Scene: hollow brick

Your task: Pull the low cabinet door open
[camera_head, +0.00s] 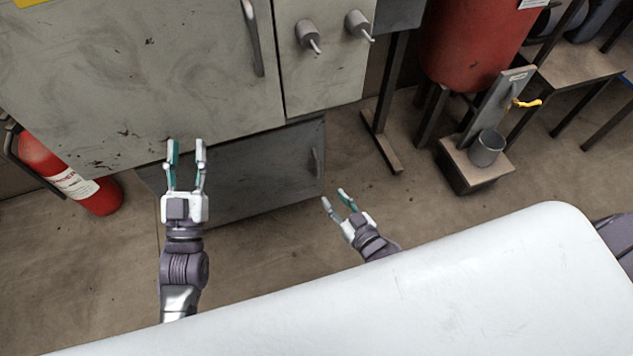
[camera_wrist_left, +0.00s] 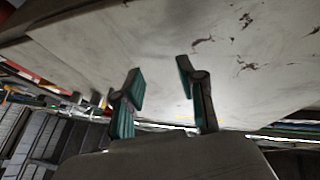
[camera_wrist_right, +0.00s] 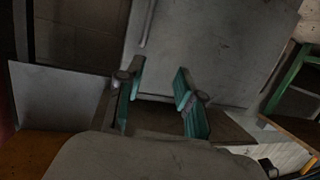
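The low cabinet door (camera_head: 265,180) is a dark grey panel below the large light-grey cabinet. Its vertical bar handle (camera_head: 315,163) is near the door's right edge. I cannot tell whether the door is fully closed. My right gripper (camera_head: 334,198) is open and empty, below and slightly right of the handle, apart from it. In the right wrist view a grey panel (camera_wrist_right: 215,45) with a bar handle (camera_wrist_right: 148,24) lies beyond the open fingers (camera_wrist_right: 158,78). My left gripper (camera_head: 187,147) is open and empty in front of the light-grey cabinet's lower edge.
The light-grey cabinet (camera_head: 130,75) has a long handle (camera_head: 252,38) and two knobs (camera_head: 312,38). A red extinguisher (camera_head: 75,175) stands at left. A red tank (camera_head: 470,45) and a metal cup (camera_head: 486,149) are at right.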

